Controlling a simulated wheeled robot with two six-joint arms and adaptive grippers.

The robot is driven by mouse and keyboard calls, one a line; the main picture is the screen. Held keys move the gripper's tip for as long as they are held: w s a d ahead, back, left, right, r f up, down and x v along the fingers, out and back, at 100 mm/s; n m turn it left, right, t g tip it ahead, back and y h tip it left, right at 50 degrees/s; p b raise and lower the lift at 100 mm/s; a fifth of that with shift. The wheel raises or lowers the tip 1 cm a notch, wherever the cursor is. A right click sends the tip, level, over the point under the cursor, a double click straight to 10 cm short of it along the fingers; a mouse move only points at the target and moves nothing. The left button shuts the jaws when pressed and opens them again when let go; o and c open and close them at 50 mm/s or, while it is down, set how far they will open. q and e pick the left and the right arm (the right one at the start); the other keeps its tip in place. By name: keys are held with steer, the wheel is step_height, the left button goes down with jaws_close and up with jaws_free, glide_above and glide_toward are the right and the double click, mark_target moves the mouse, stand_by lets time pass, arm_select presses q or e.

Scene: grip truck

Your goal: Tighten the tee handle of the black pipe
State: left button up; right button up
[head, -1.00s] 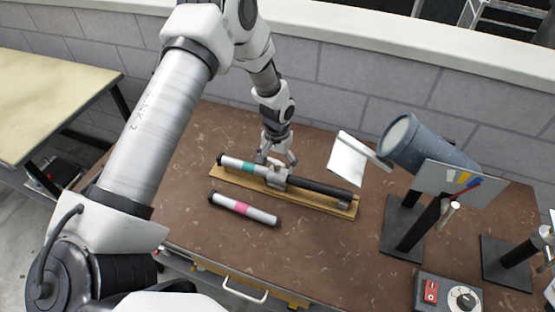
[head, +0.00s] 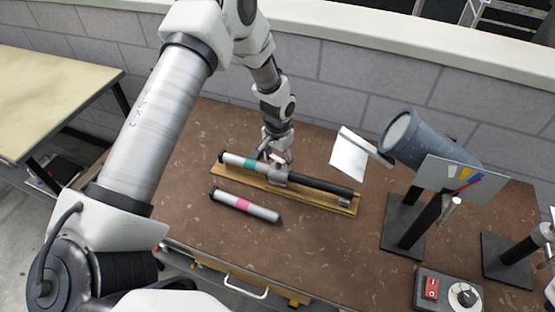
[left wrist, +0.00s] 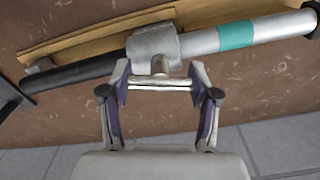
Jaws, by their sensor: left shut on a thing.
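The black pipe (head: 318,187) lies along a wooden board (head: 240,180) on the brown table, and it also shows in the left wrist view (left wrist: 75,75). A grey clamp block (left wrist: 153,45) joins it to a silver tube with a teal band (left wrist: 235,36). The tee handle (left wrist: 160,83), a short silver crossbar on a stem, sticks out of the block. My left gripper (head: 274,157) is at the block, and in the left wrist view its fingers (left wrist: 160,88) are shut on the two ends of the crossbar. My right gripper is not in view.
A loose silver tube with a pink band (head: 246,206) lies in front of the board. To the right stand a grey cylinder lamp (head: 425,140), a stand with a plate (head: 465,184) and a switch box (head: 447,292). A grey block wall (head: 340,80) rises behind the table.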

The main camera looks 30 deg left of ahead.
arm_select(q)
steer(key=m, duration=0.3)
steer(key=shift+f+b, duration=0.2)
steer(key=shift+b, duration=0.2)
steer(key=m, duration=0.4)
steer(key=shift+b, duration=0.35)
steer(key=m, duration=0.6)
steer(key=shift+b, duration=0.4)
steer(key=o, duration=1.2)
steer(key=shift+w, duration=0.1)
